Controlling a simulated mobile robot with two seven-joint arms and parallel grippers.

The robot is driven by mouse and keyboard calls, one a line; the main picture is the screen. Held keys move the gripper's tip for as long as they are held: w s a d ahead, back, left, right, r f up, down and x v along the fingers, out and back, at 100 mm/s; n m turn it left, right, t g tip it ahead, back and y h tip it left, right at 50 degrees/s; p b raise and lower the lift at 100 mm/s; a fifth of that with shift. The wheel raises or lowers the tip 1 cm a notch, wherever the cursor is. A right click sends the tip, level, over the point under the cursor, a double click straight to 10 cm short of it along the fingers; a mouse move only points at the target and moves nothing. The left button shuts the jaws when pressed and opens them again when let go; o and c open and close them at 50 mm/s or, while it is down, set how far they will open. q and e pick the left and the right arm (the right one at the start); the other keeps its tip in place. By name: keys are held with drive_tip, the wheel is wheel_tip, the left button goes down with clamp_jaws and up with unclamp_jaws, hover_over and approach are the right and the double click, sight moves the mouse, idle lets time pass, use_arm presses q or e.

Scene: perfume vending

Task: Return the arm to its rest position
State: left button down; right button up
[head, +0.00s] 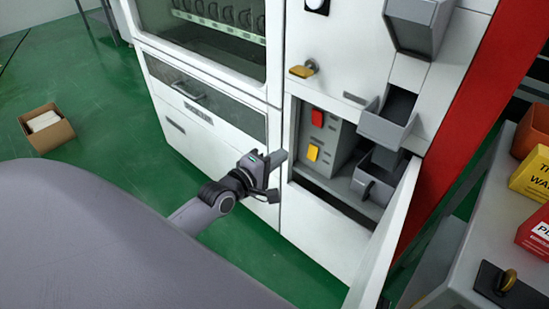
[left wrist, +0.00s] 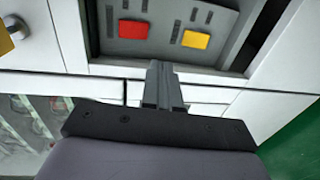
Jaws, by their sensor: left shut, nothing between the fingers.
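My left gripper (head: 279,158) is shut and empty in front of the white vending machine (head: 338,239), near the left edge of its open compartment. In the left wrist view the closed fingers (left wrist: 162,68) point at the panel with the red button (left wrist: 134,29) and the yellow button (left wrist: 196,39). The same red button (head: 317,118) and yellow button (head: 313,152) show inside the compartment in the head view. I cannot tell whether the fingertips touch the machine. My right gripper is not in view.
The open compartment door (head: 383,245) stands out to the right. A grey coin box (head: 374,187) sits inside the compartment. A grey cart (head: 470,235) with yellow and red boxes is at the right. A cardboard box (head: 46,128) lies on the green floor at left, with free floor around it.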

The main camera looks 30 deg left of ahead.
use_arm(q)
drive_tip(key=shift+s+a, duration=0.1)
drive_tip(key=shift+s, duration=0.45)
drive_tip(key=s+d+f+m+g, duration=0.3)
drive_tip(key=s+d+f+m, duration=0.2)
drive_tip(key=s+m, duration=0.45)
drive_tip(key=s+d+f+m+g, duration=0.3)
drive_tip(key=s+d+f+m, duration=0.3)
drive_tip(key=s+m, duration=0.3)
wheel_tip(320, 180, up, 12)
drive_tip(key=s+a+p, duration=0.1)
drive_tip(key=s+p, duration=0.1)
drive_tip(key=p, duration=1.3)
drive_tip(key=shift+s+a+r, duration=0.15)
drive_tip(key=shift+s+r, duration=0.1)
drive_tip(key=shift+s, duration=0.05)
